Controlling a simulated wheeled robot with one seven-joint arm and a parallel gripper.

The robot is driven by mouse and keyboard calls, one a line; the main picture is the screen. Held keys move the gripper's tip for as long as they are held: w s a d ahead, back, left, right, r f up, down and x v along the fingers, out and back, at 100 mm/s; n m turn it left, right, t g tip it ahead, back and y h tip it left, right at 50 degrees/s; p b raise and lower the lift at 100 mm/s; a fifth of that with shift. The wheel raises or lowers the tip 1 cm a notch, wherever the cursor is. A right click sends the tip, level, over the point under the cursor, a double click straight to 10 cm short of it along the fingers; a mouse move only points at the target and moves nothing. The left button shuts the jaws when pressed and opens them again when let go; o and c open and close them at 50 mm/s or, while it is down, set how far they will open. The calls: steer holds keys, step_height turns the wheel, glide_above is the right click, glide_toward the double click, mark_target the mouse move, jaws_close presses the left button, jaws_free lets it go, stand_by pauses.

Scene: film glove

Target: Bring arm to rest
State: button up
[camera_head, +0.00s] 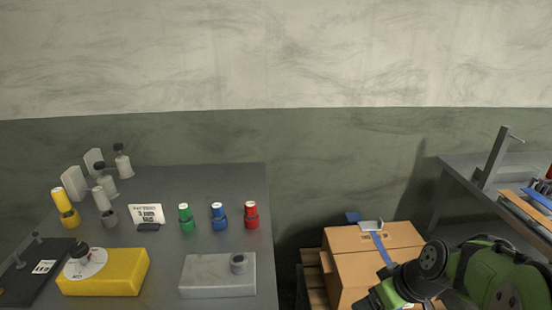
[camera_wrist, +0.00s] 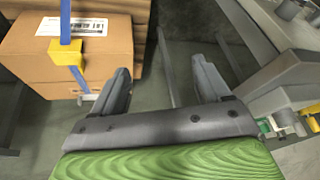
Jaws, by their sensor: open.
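My arm (camera_head: 490,275) is green and dark grey and reaches in at the lower right of the head view, in front of the cardboard boxes. My gripper (camera_wrist: 165,80) shows in the wrist view with its two dark fingers spread apart. Nothing is between the fingers, and only floor and dim background show past them. In the head view the fingers are not clearly seen.
A cardboard box (camera_head: 350,240) with a blue strap sits on a pallet beside my arm. A grey table (camera_head: 165,250) at left holds a yellow block (camera_head: 120,275), a grey block (camera_head: 205,275) and several coloured canisters. Another bench (camera_head: 460,170) stands at right.

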steer(key=s+a+r+m+t+h, duration=0.1)
steer(key=s+a+r+m, duration=0.1)
steer(key=s+a+r, duration=0.45)
steer(key=s+a+r+m+t+h, duration=0.1)
steer(key=s+r+m+h, duration=0.15)
steer(key=s, duration=0.75)
step_height(320, 180, up, 12)
steer(key=p, duration=1.2)
steer(key=shift+w+y, duration=0.45)
steer(key=shift+r, duration=0.1)
